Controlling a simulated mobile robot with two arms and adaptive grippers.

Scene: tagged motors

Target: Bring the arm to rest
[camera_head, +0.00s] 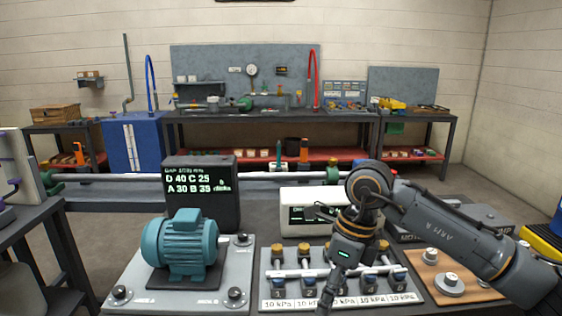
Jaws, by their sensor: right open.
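My right arm (450,228) comes in from the right edge and bends down at the wrist. My right gripper (329,290) points downward over the front of the valve panel (268,262), open with nothing visible between its fingers. It hides part of the panel and its labels; I cannot tell whether it touches them. A teal motor (180,245) stands on a grey plate (133,272) to the left, clear of the gripper. My left gripper is out of view.
A white box (296,212) with a small screen is behind the panel. A wooden board (428,262) with metal knobs lies under my right forearm. Benches line the back wall.

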